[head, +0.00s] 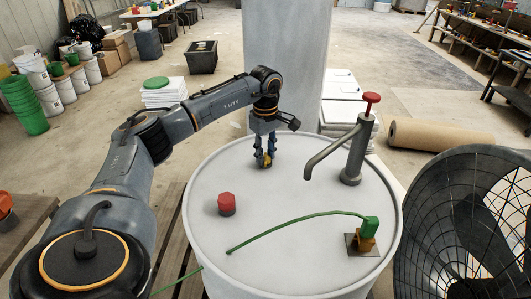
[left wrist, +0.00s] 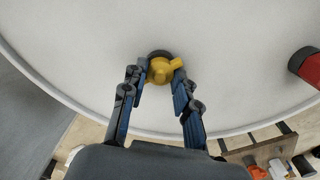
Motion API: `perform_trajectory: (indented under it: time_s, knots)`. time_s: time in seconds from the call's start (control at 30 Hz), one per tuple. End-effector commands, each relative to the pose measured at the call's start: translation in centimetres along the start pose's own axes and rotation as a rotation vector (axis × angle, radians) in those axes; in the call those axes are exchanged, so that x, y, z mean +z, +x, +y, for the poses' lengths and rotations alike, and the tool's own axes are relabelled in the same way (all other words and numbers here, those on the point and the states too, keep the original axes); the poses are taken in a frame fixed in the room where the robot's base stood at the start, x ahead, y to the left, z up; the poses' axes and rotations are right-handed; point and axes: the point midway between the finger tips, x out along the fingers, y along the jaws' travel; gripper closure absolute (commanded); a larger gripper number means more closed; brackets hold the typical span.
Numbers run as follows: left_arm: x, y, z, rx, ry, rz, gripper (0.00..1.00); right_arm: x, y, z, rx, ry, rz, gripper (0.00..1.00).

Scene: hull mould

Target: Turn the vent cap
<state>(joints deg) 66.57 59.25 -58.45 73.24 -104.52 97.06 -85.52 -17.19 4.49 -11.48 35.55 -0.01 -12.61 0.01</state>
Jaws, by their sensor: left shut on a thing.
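A yellow vent cap (left wrist: 160,71) with a small lug sits on a dark base on the white drum lid (head: 285,215). In the head view the yellow cap (head: 266,163) is near the far side of the lid, mostly hidden by the fingers. My left gripper (head: 264,158) points down from above and is shut on the cap. In the left wrist view my left gripper (left wrist: 161,75) has one finger on each side of the cap. My right gripper is not in view.
On the lid stand a red cap (head: 227,203), a grey pump with red knob (head: 352,150), and a yellow fitting (head: 362,241) with a green line. A wire-caged round object (head: 465,225) is at right. A pale column (head: 285,70) rises behind.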

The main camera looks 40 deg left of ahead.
Motion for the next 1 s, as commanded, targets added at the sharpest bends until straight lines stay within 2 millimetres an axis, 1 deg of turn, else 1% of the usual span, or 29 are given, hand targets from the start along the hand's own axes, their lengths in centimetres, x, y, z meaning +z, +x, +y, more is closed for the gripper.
perform_trajectory:
  time_s: [0.43,0.47,0.5,0.57,0.77,0.87,1.0]
  knots:
    - [-0.1,0.0,0.0,0.001,0.006,0.002,1.0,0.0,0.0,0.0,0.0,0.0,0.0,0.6]
    - [-0.1,-0.1,0.0,0.001,0.006,0.002,0.66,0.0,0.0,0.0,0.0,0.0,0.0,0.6]
    - [-0.1,-0.1,0.0,0.001,0.005,0.002,0.58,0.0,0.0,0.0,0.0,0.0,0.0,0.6]
    - [-0.1,-0.1,0.0,0.001,0.006,0.002,0.48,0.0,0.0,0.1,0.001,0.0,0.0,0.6]
    - [-0.1,0.0,0.0,0.001,0.006,0.001,0.48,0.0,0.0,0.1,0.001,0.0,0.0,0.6]
    - [0.0,-0.1,0.0,0.001,0.007,0.001,0.48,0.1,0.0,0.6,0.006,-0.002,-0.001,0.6]
    - [0.0,-1.3,0.1,0.003,0.007,0.001,0.48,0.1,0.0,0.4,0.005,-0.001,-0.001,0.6]
